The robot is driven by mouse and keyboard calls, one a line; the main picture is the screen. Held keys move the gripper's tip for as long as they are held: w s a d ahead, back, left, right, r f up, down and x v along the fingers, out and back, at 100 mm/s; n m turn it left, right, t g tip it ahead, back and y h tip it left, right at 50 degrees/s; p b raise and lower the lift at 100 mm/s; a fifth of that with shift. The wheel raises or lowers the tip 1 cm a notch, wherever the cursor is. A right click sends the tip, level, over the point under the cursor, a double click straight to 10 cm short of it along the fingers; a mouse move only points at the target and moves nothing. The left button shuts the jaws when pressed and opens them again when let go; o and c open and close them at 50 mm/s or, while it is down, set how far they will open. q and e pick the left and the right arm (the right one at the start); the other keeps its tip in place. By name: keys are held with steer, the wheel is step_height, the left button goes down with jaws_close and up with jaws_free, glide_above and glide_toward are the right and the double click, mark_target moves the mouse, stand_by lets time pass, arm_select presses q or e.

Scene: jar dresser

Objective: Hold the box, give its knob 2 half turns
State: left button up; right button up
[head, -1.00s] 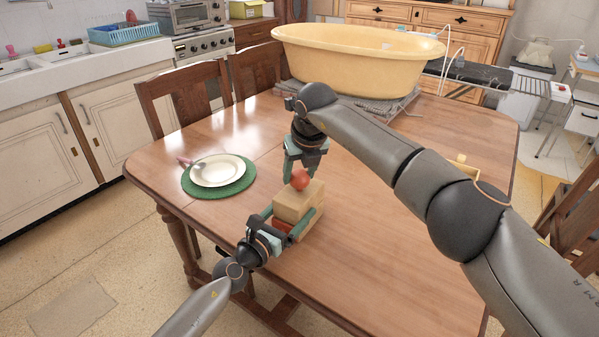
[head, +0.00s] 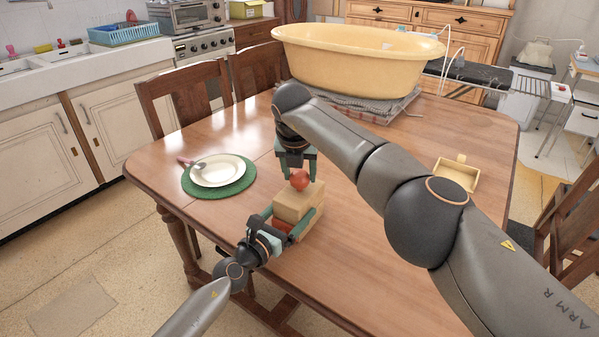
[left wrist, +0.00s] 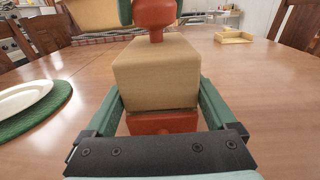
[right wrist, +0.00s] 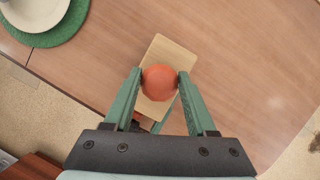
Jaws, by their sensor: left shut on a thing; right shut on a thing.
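The box (head: 293,207) is a pale wooden block with a reddish lower part (left wrist: 162,123), standing on the table. Its round red-orange knob (head: 300,180) sits on top and also shows in the right wrist view (right wrist: 159,82). My left gripper (head: 290,222) is shut on the box, one green finger along each side, as the left wrist view (left wrist: 160,108) shows. My right gripper (right wrist: 159,80) is above the box and shut on the knob, a fingertip on each side of it. In the head view the right gripper (head: 297,171) points down.
A white plate (head: 217,170) lies on a green mat (head: 190,189) at the table's left. A yellow tub (head: 350,65) stands at the back. A small open wooden tray (head: 456,174) is on the right. The table (head: 365,225) between is clear.

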steer(key=shift+d, duration=0.1)
steer(key=o, duration=1.4)
steer(key=shift+v, duration=0.75)
steer(key=v, duration=1)
steer(key=shift+s+r, duration=0.15)
steer(key=shift+r, duration=0.1)
